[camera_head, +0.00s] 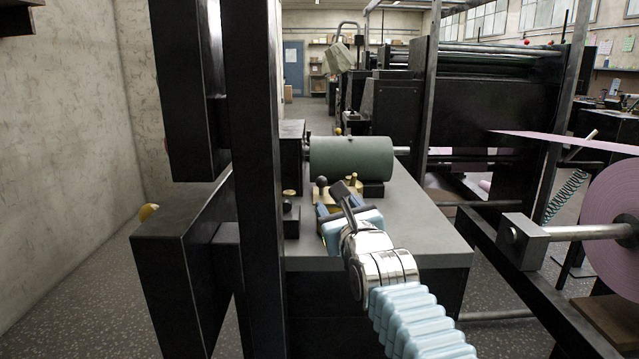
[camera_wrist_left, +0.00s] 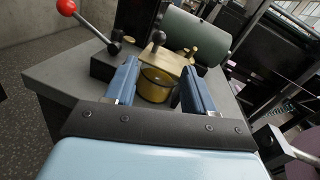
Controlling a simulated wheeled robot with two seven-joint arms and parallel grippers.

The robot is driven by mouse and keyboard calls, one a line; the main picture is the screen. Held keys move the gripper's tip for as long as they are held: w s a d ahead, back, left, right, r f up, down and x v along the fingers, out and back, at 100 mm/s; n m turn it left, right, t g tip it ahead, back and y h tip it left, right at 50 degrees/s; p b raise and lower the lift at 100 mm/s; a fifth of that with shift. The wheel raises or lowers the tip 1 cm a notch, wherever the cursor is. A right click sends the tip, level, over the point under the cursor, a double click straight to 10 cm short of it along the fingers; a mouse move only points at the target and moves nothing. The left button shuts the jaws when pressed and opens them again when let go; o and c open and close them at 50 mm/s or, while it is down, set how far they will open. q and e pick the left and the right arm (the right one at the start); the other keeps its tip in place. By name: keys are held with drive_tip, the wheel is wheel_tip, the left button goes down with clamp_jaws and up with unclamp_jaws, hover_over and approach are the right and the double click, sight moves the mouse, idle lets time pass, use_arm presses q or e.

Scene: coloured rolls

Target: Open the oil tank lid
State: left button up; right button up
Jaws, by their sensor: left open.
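A round brass pot (camera_wrist_left: 155,88) shows between my finger pads in the left wrist view, with a brass plate (camera_wrist_left: 165,60) over or just behind its top. A black knob (camera_wrist_left: 158,38) stands on the plate; it also shows in the head view (camera_head: 321,182). I cannot tell for sure which part is the oil tank lid. My left gripper (camera_wrist_left: 160,68) is open, with one blue pad on each side of the pot and nothing visibly clamped. In the head view, my left gripper (camera_head: 337,205) is over the bench and hides most of the pot. My right gripper is not seen.
A dark green roller (camera_head: 352,158) lies on the grey bench (camera_head: 430,225) behind the brass parts. A red-tipped lever (camera_wrist_left: 66,8) rises from a black block at left. A black post (camera_head: 257,150) stands left. A pink roll (camera_head: 612,215) is at right. The bench's right side is clear.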

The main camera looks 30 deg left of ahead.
sight(323, 184)
use_arm(q)
drive_tip(key=x, duration=1.2)
drive_tip(key=shift+w+a+p, duration=0.1)
drive_tip(key=shift+a+p, duration=0.05)
drive_tip(key=shift+p, duration=0.2)
clamp_jaws()
